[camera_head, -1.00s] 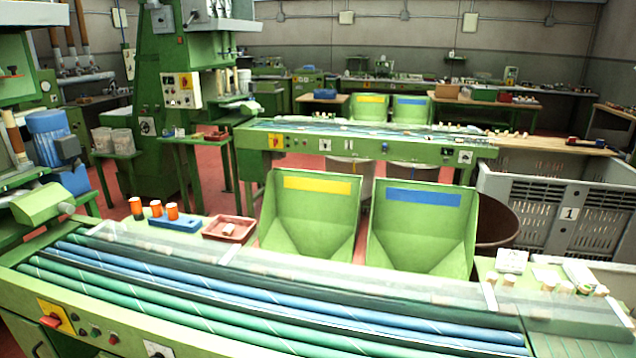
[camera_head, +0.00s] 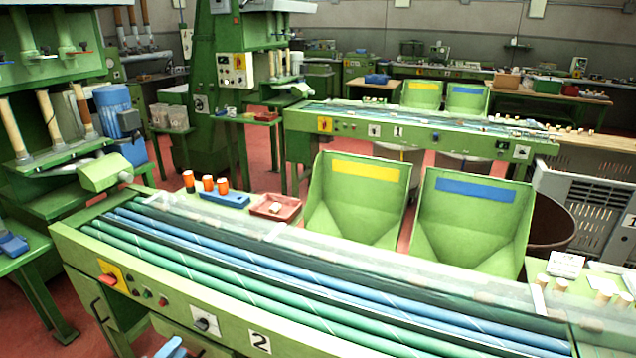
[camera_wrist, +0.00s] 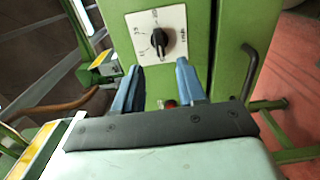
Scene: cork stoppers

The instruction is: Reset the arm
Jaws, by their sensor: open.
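My gripper (camera_wrist: 159,72) is open in the wrist view, its two blue fingers apart with nothing held between them. Beyond the fingertips is a green machine panel (camera_wrist: 231,45) with a black rotary knob (camera_wrist: 160,40) on a white plate. A small red part shows low between the fingers. In the head view only a small blue piece, seemingly a fingertip of my gripper (camera_head: 171,348), shows at the bottom edge, in front of the roller machine (camera_head: 190,290). The rest of my arm is out of view there.
Orange-topped cylinders (camera_head: 208,184) stand at a blue tray beside a reddish tray (camera_head: 275,207). Two green bins with yellow (camera_head: 355,215) and blue (camera_head: 470,220) labels stand behind the rollers. A dark handle (camera_wrist: 248,70) sticks out right of the fingers.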

